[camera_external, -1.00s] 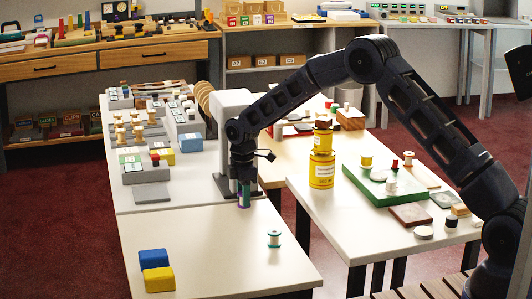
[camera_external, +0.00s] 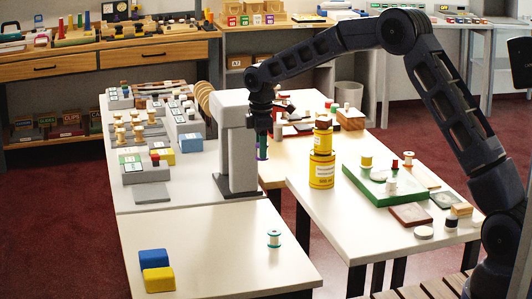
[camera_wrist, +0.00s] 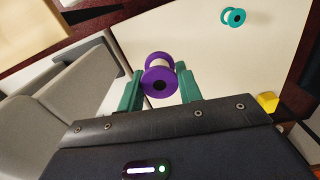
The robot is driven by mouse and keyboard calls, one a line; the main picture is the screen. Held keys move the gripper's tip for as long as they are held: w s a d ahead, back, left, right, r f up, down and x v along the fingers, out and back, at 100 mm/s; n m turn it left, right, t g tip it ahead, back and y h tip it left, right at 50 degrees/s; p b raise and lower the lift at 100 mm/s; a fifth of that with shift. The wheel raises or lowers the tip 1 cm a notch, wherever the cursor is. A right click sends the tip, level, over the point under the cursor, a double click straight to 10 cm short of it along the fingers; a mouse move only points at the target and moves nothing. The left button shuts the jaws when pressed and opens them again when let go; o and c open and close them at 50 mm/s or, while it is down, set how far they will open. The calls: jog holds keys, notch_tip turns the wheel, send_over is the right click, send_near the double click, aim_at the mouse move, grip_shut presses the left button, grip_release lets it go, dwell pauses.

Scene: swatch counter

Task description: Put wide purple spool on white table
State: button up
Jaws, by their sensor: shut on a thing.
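The wide purple spool (camera_wrist: 158,73) sits between the teal fingers of my gripper (camera_wrist: 160,86) in the wrist view, its purple flange facing the camera. My gripper is shut on it. In the external view, my gripper (camera_external: 261,137) holds the purple spool (camera_external: 262,155) in the air, just right of a grey upright stand. The front white table (camera_external: 205,268) lies nearer the camera. It also shows in the wrist view (camera_wrist: 200,48), beyond the spool.
A grey stand (camera_external: 238,150) rises close beside my gripper. On the front table are a teal-ended spool (camera_external: 274,238), a blue block (camera_external: 153,257) and a yellow block (camera_external: 158,280), with free room between. Yellow tins (camera_external: 321,168) stand on the right table.

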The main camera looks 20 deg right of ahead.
jog(key=s+d+f+m, duration=0.1)
jog(key=s+d+m, duration=0.25)
jog(key=d, duration=0.75)
jog(key=s+d+m, duration=0.3)
jog(key=d+m, duration=0.2)
jog(key=d, duration=0.5)
jog(key=w+d+f+m, duration=0.1)
jog(key=w+d+m, duration=0.1)
jog(key=d, duration=0.4)
jog(key=w+d+f+m, duration=0.1)
jog(key=w+d+m, duration=0.1)
jog(key=d+m, duration=0.3)
jog(key=w+d+f+m, duration=0.1)
jog(key=d+m, duration=0.3)
jog(key=d, duration=0.4)
jog(key=shift+w+d+f+m, duration=0.1)
jog(key=shift+w+f+m, duration=0.15)
jog(key=shift+w+f, duration=0.15)
jog(key=shift+w+d+r, duration=0.15)
jog(key=shift+d, duration=0.15)
notch_tip(320, 180, up, 10)
jog(key=a+n, duration=0.1)
jog(key=a, duration=1.5)
jog(key=n, duration=0.4)
send_over(224, 255)
notch_tip(224, 255, down, 4)
notch_tip(224, 255, down, 20)
jog(key=shift+f, duration=0.25)
